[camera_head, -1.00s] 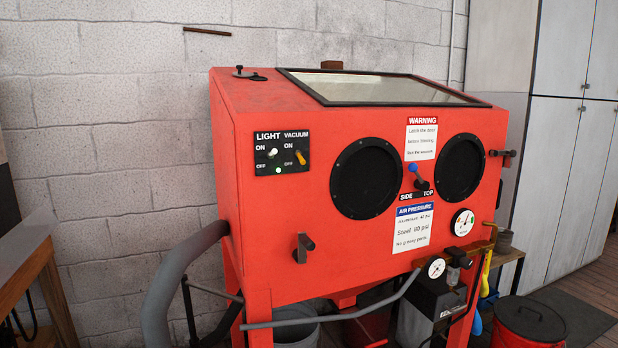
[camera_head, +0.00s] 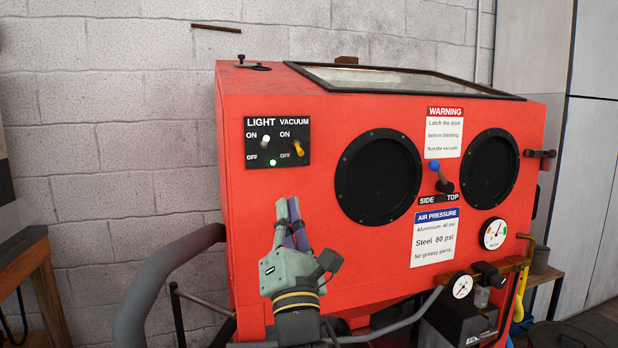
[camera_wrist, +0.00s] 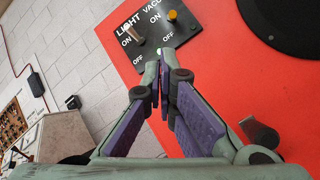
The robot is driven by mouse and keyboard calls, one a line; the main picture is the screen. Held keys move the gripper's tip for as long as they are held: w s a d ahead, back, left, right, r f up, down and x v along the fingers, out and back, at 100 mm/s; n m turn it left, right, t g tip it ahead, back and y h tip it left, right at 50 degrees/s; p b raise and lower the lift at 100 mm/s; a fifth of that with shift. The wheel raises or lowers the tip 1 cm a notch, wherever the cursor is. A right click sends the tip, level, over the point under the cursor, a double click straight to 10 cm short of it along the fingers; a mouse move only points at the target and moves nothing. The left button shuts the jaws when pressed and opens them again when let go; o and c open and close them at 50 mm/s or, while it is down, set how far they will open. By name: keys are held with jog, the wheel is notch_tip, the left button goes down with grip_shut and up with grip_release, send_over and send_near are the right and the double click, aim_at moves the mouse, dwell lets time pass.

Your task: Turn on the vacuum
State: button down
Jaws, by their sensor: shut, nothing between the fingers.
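The vacuum switch (camera_head: 299,149) is a small orange toggle on the black panel (camera_head: 255,126) of the red blasting cabinet. Its lever appears tilted downward, towards OFF. The white light switch (camera_head: 265,139) is to its left, with a lit green lamp (camera_head: 272,162) low between them. My gripper (camera_head: 288,203) is shut and empty, pointing up in front of the cabinet, below the panel. In the wrist view the fingertips (camera_wrist: 157,68) appear near the panel's lower edge, and the orange toggle (camera_wrist: 172,16) is beyond them. I cannot tell the gap to the cabinet face.
Two round black glove ports (camera_head: 378,175) and a blue-knobbed lever (camera_head: 436,172) are right of the panel. A grey hose (camera_head: 150,290) curves at the lower left. A pressure gauge (camera_head: 461,286) is at the lower right. The cabinet face around the panel is clear.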

aim_at(299, 148)
jog(key=shift+w+d+f+h, duration=0.2)
jog(key=shift+d+h, duration=0.3)
jog(key=shift+d, duration=0.15)
jog(key=p+x, duration=0.3)
jog(key=x, duration=0.5)
jog(key=shift+w+a+r, duration=0.1)
jog(key=shift+r, duration=0.2)
jog(key=shift+x, duration=0.75)
jog(key=shift+w+f, duration=0.1)
jog(key=shift+p, duration=0.65)
